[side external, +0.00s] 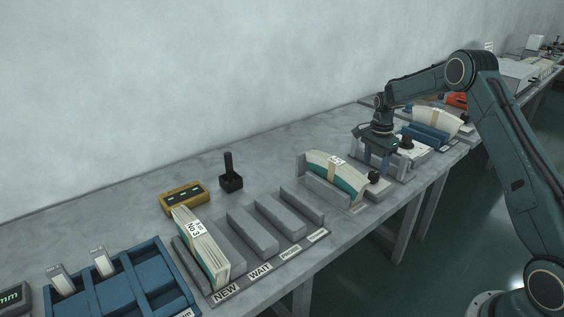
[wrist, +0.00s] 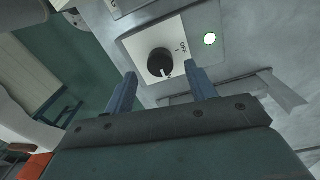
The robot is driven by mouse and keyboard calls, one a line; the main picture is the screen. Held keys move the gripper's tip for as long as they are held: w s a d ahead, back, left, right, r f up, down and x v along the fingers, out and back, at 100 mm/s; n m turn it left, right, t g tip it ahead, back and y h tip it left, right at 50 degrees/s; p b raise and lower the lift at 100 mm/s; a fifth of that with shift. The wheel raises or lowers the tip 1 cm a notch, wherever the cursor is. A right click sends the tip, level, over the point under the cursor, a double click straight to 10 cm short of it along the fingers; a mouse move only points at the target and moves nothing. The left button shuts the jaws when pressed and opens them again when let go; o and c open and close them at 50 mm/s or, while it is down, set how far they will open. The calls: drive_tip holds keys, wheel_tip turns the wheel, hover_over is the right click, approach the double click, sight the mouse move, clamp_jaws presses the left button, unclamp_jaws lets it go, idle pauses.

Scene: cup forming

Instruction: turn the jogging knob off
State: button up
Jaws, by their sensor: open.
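The jogging knob (wrist: 160,62) is black and round with a white pointer mark. It sits on a pale plate (wrist: 140,42) in the wrist view. The pointer faces down in the picture, away from the OFF lettering (wrist: 183,47) at its upper right. In the side view my gripper (side external: 377,161) points down over the bench, close to a pale panel. I cannot tell the knob clearly there.
A holder with a cream and green stack (side external: 332,177) stands left of my gripper. A blue holder with a pale stack (side external: 437,120) stands to its right. Grey slots, a yellow box (side external: 181,197) and a black joystick (side external: 231,175) are farther left. Bare bench lies behind.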

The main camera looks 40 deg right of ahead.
sight(374, 174)
drive_tip(key=shift+f, duration=1.55)
drive_tip(key=c, duration=1)
